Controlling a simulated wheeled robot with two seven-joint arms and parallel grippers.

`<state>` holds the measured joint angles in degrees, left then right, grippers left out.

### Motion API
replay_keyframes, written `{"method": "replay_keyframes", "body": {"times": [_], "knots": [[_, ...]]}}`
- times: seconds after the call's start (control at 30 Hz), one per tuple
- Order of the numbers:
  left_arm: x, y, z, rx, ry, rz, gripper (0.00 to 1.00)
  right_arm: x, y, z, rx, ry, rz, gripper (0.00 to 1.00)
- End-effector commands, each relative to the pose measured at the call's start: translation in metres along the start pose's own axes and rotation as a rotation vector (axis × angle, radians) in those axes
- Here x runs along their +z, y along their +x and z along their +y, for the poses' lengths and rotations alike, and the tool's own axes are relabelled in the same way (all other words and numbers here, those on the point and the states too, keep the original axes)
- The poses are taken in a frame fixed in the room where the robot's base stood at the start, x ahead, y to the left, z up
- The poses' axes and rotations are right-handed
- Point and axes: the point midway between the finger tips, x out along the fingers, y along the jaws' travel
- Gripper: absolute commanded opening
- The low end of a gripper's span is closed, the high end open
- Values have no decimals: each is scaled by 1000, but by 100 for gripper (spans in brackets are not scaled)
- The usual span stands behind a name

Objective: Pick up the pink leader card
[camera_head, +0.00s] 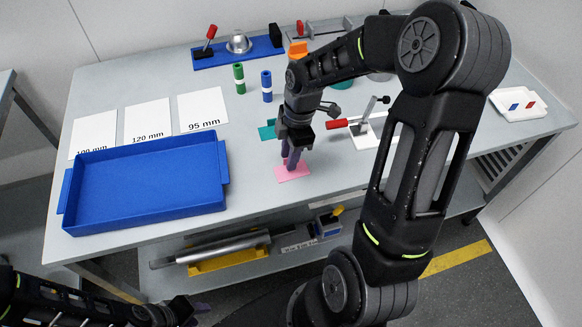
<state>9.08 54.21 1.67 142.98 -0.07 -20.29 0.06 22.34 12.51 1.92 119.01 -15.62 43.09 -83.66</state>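The pink leader card (292,174) lies flat near the front edge of the grey table, right of the blue tray. My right gripper (291,160) points down over the card, its purple fingertips at the card's back edge. Whether the fingers touch or grip the card cannot be told, and the fingers hide part of it. My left gripper (200,309) is low at the bottom of the view, below the table front and far from the card. Its opening cannot be made out.
A large empty blue tray (222,206) stands at left before white cards marked 95 mm (203,108), 120 mm (147,121) and 100 mm. Green (239,79) and blue (267,86) cylinders stand behind. A red-handled clamp (372,121) is right of my gripper. A white tray (519,104) is far right.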

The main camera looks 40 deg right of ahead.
Motion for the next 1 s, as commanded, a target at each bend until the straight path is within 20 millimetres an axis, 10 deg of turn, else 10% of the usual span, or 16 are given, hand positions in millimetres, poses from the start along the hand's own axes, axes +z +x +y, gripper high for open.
{"method": "replay_keyframes", "body": {"times": [0.53,1.0], "knots": [[0,0,0,0,0,0,36,0,0,0,0,0,0,0],[0,0,0,0,0,0,36,0,-1,0,0,0,0,0]]}}
